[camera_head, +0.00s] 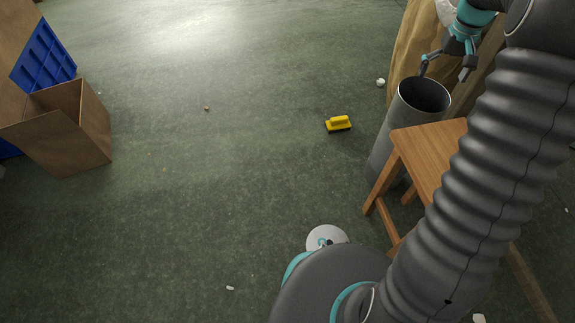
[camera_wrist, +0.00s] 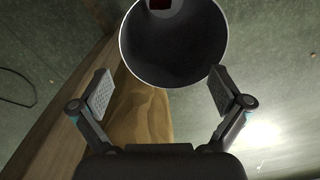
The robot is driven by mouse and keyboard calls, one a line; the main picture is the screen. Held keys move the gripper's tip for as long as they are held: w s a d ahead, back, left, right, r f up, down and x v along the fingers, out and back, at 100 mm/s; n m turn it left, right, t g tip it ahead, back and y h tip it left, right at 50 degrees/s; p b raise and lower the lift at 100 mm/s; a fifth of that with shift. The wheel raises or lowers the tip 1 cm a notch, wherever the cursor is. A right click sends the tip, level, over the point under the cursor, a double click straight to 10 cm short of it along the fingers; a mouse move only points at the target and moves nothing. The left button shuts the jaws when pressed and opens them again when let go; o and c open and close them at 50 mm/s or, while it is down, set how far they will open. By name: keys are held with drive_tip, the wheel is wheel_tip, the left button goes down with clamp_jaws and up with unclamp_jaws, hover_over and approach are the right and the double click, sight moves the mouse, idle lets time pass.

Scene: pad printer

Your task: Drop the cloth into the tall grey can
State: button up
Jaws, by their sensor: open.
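The tall grey can (camera_head: 383,148) stands on the floor beside a wooden stool, with its dark mouth upward. In the wrist view the can (camera_wrist: 172,50) shows its open mouth and inner wall between and beyond my fingers. A small dark red thing (camera_wrist: 160,4) shows inside, on the pale bottom, cut by the top edge; it may be the cloth. My gripper (camera_head: 444,68) is above the can's mouth in the head view. In the wrist view my gripper (camera_wrist: 162,88) has its fingers wide apart with nothing between them. No cloth shows elsewhere.
The wooden stool (camera_head: 428,146) stands close to the can. A yellow brush-like thing (camera_head: 338,124) lies on the floor to its left. An open cardboard box (camera_head: 62,130) and a blue crate (camera_head: 43,55) are at far left. The middle floor is mostly clear.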

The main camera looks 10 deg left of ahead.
wheel_tip(320, 180, up, 7)
drive_tip(key=shift+f, duration=0.15)
idle(0.5)
